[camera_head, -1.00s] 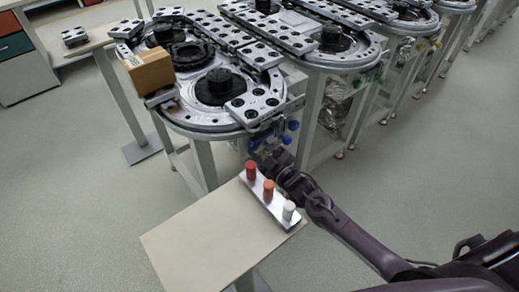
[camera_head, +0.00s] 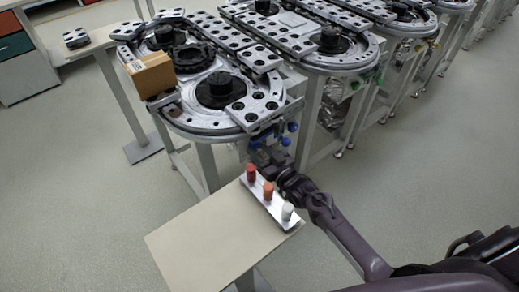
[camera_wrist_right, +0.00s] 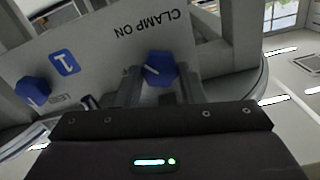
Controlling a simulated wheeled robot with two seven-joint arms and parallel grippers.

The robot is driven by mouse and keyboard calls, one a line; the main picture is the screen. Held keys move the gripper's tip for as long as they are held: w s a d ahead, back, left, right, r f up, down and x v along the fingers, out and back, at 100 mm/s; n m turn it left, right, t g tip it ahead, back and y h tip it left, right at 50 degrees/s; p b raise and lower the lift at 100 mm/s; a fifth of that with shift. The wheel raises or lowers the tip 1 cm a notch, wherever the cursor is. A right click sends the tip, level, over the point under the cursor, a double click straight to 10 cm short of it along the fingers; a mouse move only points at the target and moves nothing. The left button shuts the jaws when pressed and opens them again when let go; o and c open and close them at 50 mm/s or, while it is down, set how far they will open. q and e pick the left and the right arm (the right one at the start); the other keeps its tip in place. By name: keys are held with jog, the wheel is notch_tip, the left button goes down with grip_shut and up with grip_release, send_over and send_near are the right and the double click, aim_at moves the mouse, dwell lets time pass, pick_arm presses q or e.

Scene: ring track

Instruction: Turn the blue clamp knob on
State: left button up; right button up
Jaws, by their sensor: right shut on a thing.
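The blue clamp knob (camera_wrist_right: 160,69) shows in the right wrist view on a pale panel, under the upside-down words CLAMP ON. A white line on it runs at a slant. My right gripper (camera_wrist_right: 160,90) is shut on the knob, with one dark finger on each side. In the head view my right gripper (camera_head: 262,153) reaches the front corner of the ring track, and the held knob cannot be made out there. My left gripper is not in view.
Another blue knob (camera_wrist_right: 33,92) sits left on the panel. The ring track (camera_head: 205,122) carries a cardboard box (camera_head: 151,75). A small table (camera_head: 205,240) with a peg holder (camera_head: 268,203) stands close to my right arm. Open floor lies right.

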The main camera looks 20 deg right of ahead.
jog(key=m+p, duration=0.1)
jog(key=m, duration=0.2)
jog(key=shift+m, duration=0.4)
jog(key=shift+m+p, duration=0.5)
jog(key=shift+m, duration=1.7)
jog(key=o, duration=1)
jog(key=shift+s+d, duration=0.1)
jog(key=v, duration=0.7)
jog(key=shift+s, duration=0.25)
